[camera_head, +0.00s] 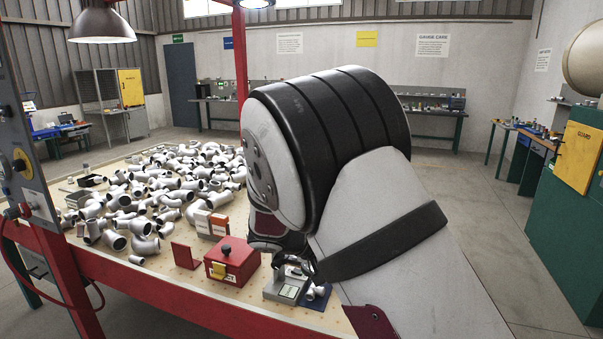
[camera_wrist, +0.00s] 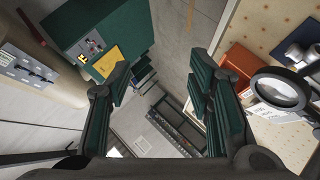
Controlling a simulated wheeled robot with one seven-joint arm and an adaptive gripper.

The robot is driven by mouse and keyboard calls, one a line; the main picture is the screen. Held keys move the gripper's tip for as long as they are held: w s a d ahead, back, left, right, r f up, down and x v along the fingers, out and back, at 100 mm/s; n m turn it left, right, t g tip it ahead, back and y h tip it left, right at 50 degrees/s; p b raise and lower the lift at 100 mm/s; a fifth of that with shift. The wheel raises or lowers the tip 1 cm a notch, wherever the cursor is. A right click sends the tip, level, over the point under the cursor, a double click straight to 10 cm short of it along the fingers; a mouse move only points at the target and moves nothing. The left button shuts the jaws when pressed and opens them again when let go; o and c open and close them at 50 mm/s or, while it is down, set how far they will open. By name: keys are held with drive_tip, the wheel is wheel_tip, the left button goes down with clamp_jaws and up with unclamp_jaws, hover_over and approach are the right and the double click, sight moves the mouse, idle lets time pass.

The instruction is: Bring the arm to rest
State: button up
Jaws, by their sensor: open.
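My gripper (camera_wrist: 162,85) shows in the wrist view with its two dark green fingers spread wide apart and nothing between them. Beyond the gap lie the floor and distant furniture. The cream-topped bench (camera_head: 160,258) has a red edge and carries a heap of grey pipe castings (camera_head: 150,190). It also shows at the right of the wrist view (camera_wrist: 285,25), beside the right finger.
A red box (camera_head: 232,262) and a small grey device (camera_head: 287,284) stand at the bench's front, near my arm. A round-rimmed, lens-like item (camera_wrist: 278,90) is close to the right finger. A green machine (camera_head: 567,215) stands at right; open floor (camera_head: 475,200) lies between.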

drive_tip(key=s+d+r+g+y, duration=0.1)
drive_tip(key=s+d+r+y, duration=0.2)
drive_tip(key=s+d+r, duration=0.4)
drive_tip(key=s+d+r+g+y, duration=0.2)
drive_tip(key=s+r+y, duration=0.15)
drive_tip(key=s, duration=0.65)
drive_tip(key=s+r+t+y, duration=0.1)
drive_tip(key=s+r+y, duration=0.1)
drive_tip(key=s, duration=0.6)
drive_tip(key=s+a+r+n+t+y, duration=0.1)
drive_tip(key=s+r+t+y, duration=0.1)
drive_tip(key=s, duration=0.7)
drive_tip(key=shift+a+r+n, duration=0.25)
drive_tip(key=shift+r+n, duration=0.05)
